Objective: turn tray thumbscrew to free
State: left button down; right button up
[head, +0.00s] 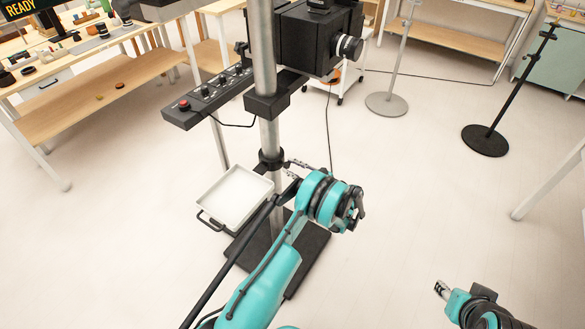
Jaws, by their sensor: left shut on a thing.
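A white tray (237,196) with a dark front handle sits low beside a metal column (268,110). A black collar (270,160) wraps the column at the tray's height. My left gripper (292,168) is at the right side of this collar, shut on the tray thumbscrew. The thumbscrew is mostly hidden by the fingers, so its turn cannot be told. My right gripper (441,289) is low at the right, away from the stand, and too small to read.
A control box (210,95) with a red button and a black bellows camera (315,40) sit above on the column. A dark base plate (300,262) lies below. A black stand (487,140) and a grey stand (387,103) are behind.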

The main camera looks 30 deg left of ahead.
pick_arm(q)
jog(key=n, duration=1.4)
jog(key=shift+f, duration=0.1)
jog(key=n, duration=0.7)
jog(key=shift+n, duration=0.4)
jog(key=n, duration=0.3)
jog(key=shift+n, duration=0.3)
jog(key=shift+f+n, duration=0.1)
jog(key=shift+n, duration=1.8)
